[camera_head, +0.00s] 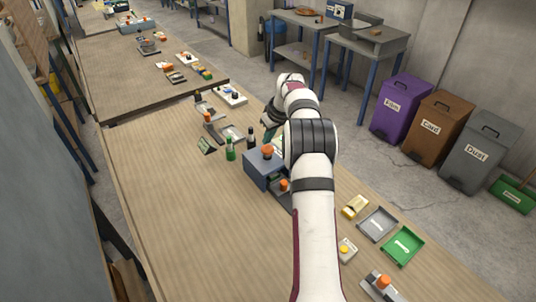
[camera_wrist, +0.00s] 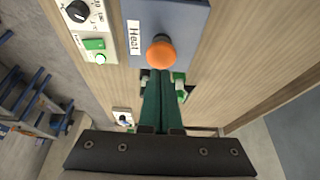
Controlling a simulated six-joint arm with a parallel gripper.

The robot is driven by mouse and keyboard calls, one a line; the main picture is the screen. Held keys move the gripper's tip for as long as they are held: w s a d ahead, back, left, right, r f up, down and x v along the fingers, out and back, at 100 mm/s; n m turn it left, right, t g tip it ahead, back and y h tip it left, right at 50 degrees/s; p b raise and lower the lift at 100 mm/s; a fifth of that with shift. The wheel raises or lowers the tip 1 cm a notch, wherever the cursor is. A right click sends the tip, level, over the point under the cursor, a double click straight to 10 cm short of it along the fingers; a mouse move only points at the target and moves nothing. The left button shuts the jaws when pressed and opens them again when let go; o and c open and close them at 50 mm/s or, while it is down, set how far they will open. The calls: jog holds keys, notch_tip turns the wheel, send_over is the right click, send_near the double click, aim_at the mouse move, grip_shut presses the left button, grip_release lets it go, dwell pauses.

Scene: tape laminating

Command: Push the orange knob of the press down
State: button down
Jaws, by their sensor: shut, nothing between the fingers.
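The press is a blue-grey box (camera_head: 262,172) left of my arm in the head view, with an orange knob (camera_head: 268,152) on its top. In the wrist view, the knob (camera_wrist: 160,52) is round and orange, on a blue-grey face (camera_wrist: 190,20) with a "Heat" label. My gripper (camera_wrist: 160,72) has two dark green fingers shut together with nothing between them. Their tips end at the knob's near edge in the wrist view; I cannot tell whether they touch it. In the head view my arm hides most of the gripper.
A white panel (camera_wrist: 80,14) with a black dial and a green switch (camera_wrist: 95,44) lies beside the press in the wrist view. A grey tray (camera_head: 377,224) and a green tray (camera_head: 402,247) lie to the right. The table's left front is clear.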

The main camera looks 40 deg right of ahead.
aim_at(268, 148)
jog(key=shift+f, duration=0.1)
jog(key=shift+f, duration=1.15)
jog(key=shift+r, duration=3.1)
